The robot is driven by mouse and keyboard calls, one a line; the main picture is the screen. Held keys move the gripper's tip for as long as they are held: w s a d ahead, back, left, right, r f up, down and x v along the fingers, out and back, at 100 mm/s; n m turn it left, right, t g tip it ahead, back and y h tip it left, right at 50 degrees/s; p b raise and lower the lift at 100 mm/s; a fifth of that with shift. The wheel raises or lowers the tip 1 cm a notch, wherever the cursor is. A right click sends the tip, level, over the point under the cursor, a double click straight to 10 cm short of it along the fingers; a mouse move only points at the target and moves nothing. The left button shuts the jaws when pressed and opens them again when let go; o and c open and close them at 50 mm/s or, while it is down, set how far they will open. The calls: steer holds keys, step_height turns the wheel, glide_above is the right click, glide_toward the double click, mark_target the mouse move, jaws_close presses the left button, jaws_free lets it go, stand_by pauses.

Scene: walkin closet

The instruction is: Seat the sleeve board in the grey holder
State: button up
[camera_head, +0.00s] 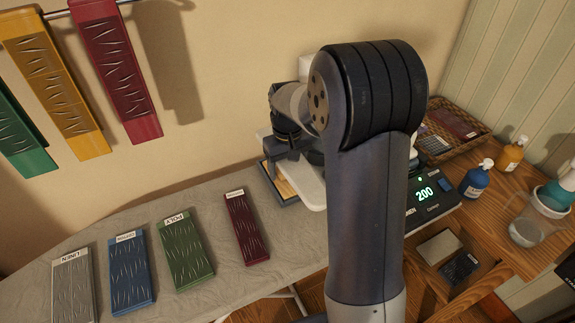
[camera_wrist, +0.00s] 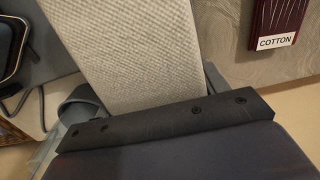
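The sleeve board (camera_wrist: 135,50) is a pale grey, woven-covered slab. It fills the middle of the wrist view, and its near end is hidden behind my gripper's dark bar. My gripper (camera_wrist: 155,95) seems shut on it, with grey parts close along both of its edges; the fingertips do not show clearly. In the head view my gripper (camera_head: 290,140) is small and dark, left of my upright arm. A white, round-cornered piece (camera_head: 311,188) below it may be part of the sleeve board. I cannot clearly pick out the grey holder; my arm hides much of that area.
Grey, blue, green and dark red (camera_head: 247,228) labelled panels lie on the pale cloth-covered board (camera_head: 225,285). A tan-topped tray (camera_head: 278,183) is beside my gripper. A lit display reading 200 (camera_head: 425,193), bottles and a basket (camera_head: 455,125) stand right. Coloured panels hang upper left.

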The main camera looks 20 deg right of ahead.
steer(key=o, duration=0.5)
steer(key=shift+o, duration=0.2)
step_height(320, 180, up, 11)
steer(key=shift+f, duration=0.1)
stand_by(0.5)
step_height(320, 180, down, 11)
steer(key=shift+r, duration=0.2)
steer(key=shift+r, duration=0.1)
stand_by(0.5)
